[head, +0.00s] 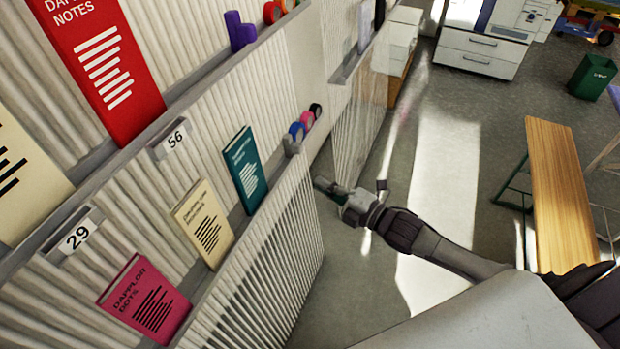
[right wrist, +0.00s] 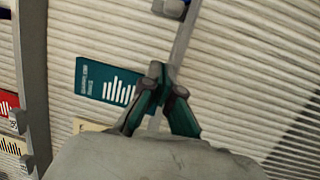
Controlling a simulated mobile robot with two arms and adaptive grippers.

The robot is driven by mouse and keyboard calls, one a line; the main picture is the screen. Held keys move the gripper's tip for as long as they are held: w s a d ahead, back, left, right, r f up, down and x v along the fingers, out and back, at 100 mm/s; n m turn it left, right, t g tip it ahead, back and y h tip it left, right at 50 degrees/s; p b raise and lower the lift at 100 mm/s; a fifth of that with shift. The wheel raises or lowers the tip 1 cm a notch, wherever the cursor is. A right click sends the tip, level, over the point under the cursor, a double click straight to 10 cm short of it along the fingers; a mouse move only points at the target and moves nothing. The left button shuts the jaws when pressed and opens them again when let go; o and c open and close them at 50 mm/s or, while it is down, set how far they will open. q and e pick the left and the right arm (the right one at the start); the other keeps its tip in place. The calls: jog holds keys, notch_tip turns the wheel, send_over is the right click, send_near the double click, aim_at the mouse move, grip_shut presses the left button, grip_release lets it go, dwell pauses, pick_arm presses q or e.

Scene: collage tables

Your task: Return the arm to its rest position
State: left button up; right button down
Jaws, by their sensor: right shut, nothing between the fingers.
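My right gripper (head: 328,188) reaches in from the right in the head view. It is shut and empty, out in front of the lower shelf's right end. In the right wrist view its green-sided fingers (right wrist: 163,92) come together in front of the ribbed wall panel. A small grey item (head: 292,145) sits on the ledge close by; in the wrist view a grey piece (right wrist: 155,71) shows just beyond the fingertips, and I cannot tell whether they touch. My left gripper is not in view.
A teal book (head: 244,168), a cream book (head: 203,223) and a magenta book (head: 145,300) stand on the wall ledges. Blue, pink and black round items (head: 307,118) sit at the ledge end. A wooden bench (head: 560,200) stands right; the floor (head: 440,150) between is clear.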

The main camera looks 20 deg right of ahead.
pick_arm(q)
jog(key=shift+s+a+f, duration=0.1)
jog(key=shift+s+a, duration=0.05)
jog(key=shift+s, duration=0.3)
pick_arm(e)
jog(key=shift+s+d+f, duration=0.15)
jog(key=shift+s+d, duration=0.3)
